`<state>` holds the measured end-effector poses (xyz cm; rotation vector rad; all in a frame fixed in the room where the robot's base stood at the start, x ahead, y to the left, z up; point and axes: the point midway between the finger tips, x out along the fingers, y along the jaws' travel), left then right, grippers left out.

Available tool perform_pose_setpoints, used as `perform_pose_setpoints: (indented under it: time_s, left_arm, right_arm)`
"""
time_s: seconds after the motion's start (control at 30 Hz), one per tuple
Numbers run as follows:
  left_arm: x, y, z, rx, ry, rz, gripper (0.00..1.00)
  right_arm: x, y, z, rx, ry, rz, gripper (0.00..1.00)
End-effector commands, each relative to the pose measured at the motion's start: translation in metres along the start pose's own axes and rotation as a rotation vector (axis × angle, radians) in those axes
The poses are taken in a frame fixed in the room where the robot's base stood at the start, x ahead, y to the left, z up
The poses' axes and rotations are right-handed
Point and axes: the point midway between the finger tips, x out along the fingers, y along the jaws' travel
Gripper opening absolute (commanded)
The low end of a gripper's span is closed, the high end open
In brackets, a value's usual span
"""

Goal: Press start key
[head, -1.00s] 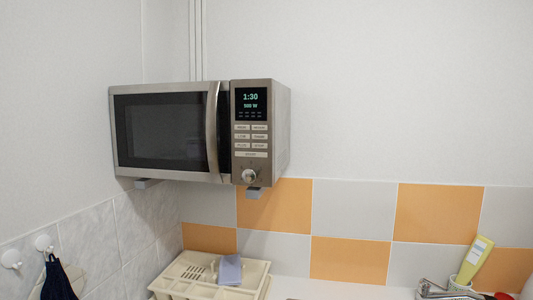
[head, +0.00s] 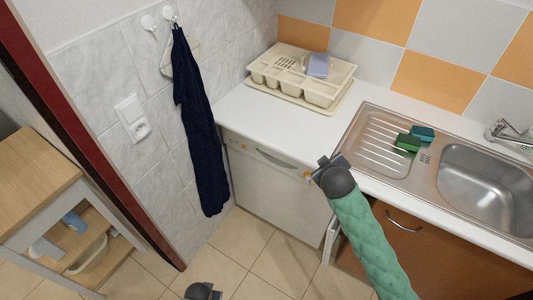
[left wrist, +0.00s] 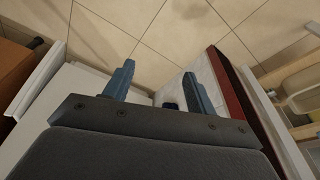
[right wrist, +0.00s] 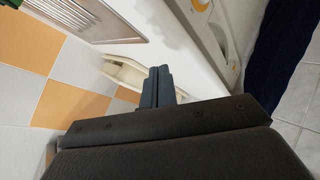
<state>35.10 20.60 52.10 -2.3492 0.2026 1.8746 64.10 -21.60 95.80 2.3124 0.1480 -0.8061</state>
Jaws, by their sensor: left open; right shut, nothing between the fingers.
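A white dishwasher (head: 262,185) stands under the worktop; its top control panel (head: 250,146) has a recessed handle and small orange marks. My right gripper (head: 322,168) is at the right end of this panel, shut and empty. I cannot tell whether it touches the panel. In the right wrist view, its closed fingers (right wrist: 158,86) point toward the worktop edge. My left gripper (head: 203,290) is low over the floor at the bottom of the head view. Its fingers stand apart and empty in the left wrist view (left wrist: 160,90). No start key can be made out, and the microwave is out of view.
A cream dish rack (head: 300,80) stands on the white worktop (head: 240,105). A steel sink (head: 485,185) with sponges (head: 408,142) is at right. A dark blue towel (head: 200,130) hangs at left. A wooden trolley (head: 40,185) stands at far left. Tiled floor (head: 225,250) is open in front.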

Motion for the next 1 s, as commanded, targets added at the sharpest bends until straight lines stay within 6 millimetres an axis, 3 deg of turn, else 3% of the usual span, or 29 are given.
perform_pose_setpoints:
  time_s: [0.1,0.47,0.77,1.0]
  left_arm:
    - [0.022,0.001,0.014,0.002,-0.009,0.001,0.56]
    - [0.087,0.003,0.060,0.007,-0.026,0.002,0.56]
    - [0.132,0.003,0.106,0.012,-0.042,0.003,0.56]
    - [0.162,0.004,0.146,0.016,-0.053,0.003,0.56]
  right_arm:
    - [-0.002,0.032,-0.036,-0.060,0.064,0.067,0.00]
    - [-0.026,0.122,-0.141,-0.248,0.237,0.285,0.00]
    - [-0.065,0.191,-0.221,-0.401,0.357,0.484,0.00]
    - [-0.107,0.242,-0.278,-0.522,0.436,0.654,0.00]
